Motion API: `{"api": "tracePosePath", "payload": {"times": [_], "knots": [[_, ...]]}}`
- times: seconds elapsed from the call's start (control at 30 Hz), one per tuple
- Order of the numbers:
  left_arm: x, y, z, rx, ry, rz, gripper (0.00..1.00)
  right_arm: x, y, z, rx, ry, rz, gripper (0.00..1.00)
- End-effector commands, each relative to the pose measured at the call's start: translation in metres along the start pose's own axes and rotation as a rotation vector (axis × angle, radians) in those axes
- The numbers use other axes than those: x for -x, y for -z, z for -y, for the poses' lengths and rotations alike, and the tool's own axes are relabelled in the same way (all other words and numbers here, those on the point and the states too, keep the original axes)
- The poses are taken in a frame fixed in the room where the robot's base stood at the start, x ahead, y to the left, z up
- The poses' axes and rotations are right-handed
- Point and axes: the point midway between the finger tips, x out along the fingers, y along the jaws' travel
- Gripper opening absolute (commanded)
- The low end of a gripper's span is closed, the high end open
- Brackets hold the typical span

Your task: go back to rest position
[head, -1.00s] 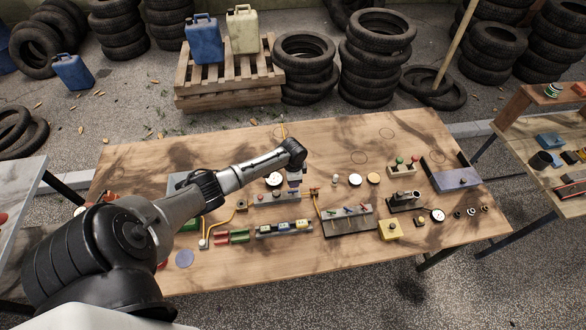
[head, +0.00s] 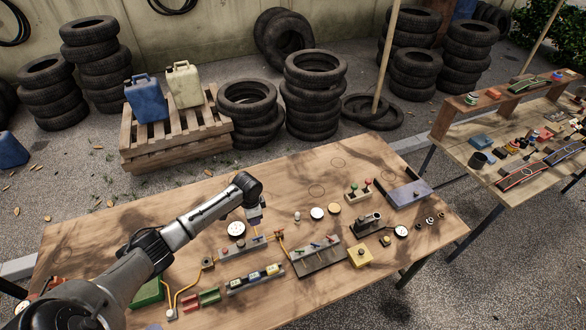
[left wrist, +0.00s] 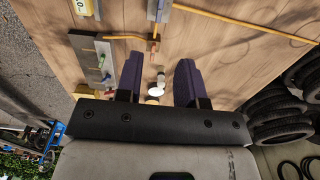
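My left gripper (head: 256,218) hangs over the wooden work table (head: 375,158), just right of a white round dial (head: 237,229). In the left wrist view its two dark purple fingers (left wrist: 158,84) stand apart with no object gripped between them. A small white round piece (left wrist: 155,91) shows in the gap, seemingly on the table beyond. My left arm reaches in from the lower left and hides part of the table's left side. My right gripper is in neither view.
A second table (head: 470,185) stands right. A pallet (head: 160,150) and tyre stacks lie behind. The table's back left is clear.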

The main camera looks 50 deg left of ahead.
Motion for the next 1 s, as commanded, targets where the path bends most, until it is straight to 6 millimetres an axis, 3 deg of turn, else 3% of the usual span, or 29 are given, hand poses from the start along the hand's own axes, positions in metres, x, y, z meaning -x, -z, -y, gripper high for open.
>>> {"api": "tracePosePath", "payload": {"times": [0.27, 0.47, 0.57, 0.7, 0.87, 1.0], "knots": [[0.000, 0.000, 0.000, 0.005, 0.000, 0.000, 0.35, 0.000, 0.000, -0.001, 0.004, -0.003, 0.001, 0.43], [0.000, -0.003, 0.003, 0.121, 0.018, 0.020, 0.35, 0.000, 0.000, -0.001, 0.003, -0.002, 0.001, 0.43], [0.018, 0.006, 0.007, 0.166, 0.123, 0.012, 0.35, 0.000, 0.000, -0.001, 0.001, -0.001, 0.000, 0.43], [0.060, 0.031, 0.001, 0.161, 0.266, -0.067, 0.35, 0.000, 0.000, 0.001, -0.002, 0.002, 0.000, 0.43], [0.116, 0.071, -0.042, 0.126, 0.397, -0.239, 0.35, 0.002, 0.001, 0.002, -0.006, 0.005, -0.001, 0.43], [0.160, 0.081, -0.116, 0.090, 0.449, -0.403, 0.35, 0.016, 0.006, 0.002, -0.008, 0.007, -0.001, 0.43]]}}
